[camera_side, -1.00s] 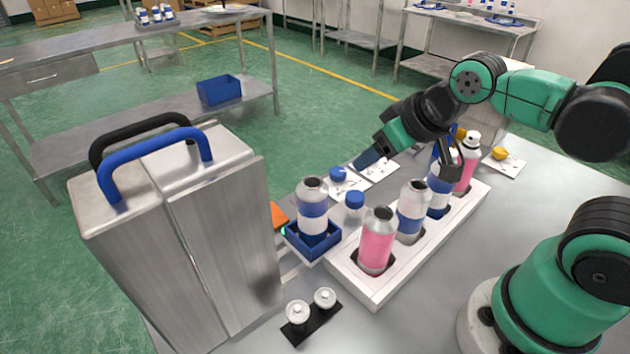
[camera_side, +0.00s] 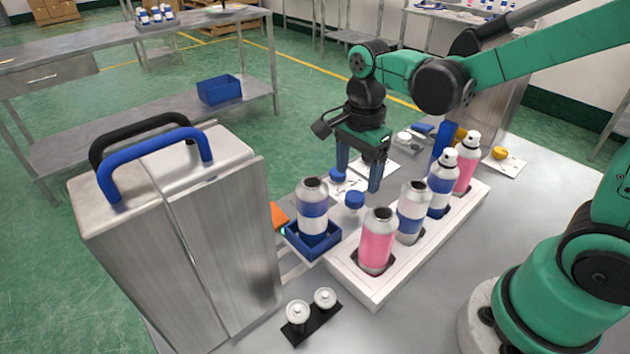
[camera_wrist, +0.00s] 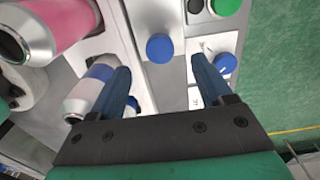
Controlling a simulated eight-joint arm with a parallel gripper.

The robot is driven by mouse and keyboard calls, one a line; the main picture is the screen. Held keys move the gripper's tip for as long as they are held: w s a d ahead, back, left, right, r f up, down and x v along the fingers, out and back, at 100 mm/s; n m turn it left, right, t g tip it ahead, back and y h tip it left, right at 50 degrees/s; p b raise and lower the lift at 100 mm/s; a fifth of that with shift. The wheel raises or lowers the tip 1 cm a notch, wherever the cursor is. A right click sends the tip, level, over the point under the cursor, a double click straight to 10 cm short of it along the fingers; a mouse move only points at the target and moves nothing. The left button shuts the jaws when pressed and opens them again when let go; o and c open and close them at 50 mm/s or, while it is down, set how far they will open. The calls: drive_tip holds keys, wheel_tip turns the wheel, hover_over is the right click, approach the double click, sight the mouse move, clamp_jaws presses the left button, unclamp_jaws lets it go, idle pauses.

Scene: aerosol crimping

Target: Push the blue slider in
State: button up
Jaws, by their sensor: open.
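The blue slider (camera_side: 315,245) is a small square blue tray, drawn out on metal rails beside the steel machine (camera_side: 180,240). A silver bottle with blue and white bands (camera_side: 313,208) stands upright in it. My gripper (camera_side: 360,180) points down behind and to the right of the slider, apart from it, with its fingers spread and nothing between them. In the wrist view, my gripper (camera_wrist: 160,68) is open above two round blue knobs (camera_wrist: 160,47). I cannot make out the slider in the wrist view.
A white rack (camera_side: 372,297) with several pink and blue-banded bottles stands right of the slider. A black holder with two white-topped parts (camera_side: 312,318) lies in front. The blue knobs (camera_side: 355,200) rise behind the slider. An orange piece (camera_side: 279,215) shows beside the machine.

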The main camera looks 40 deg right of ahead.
sight(355, 196)
drive_tip(key=shift+f, duration=2.3)
clamp_jaws()
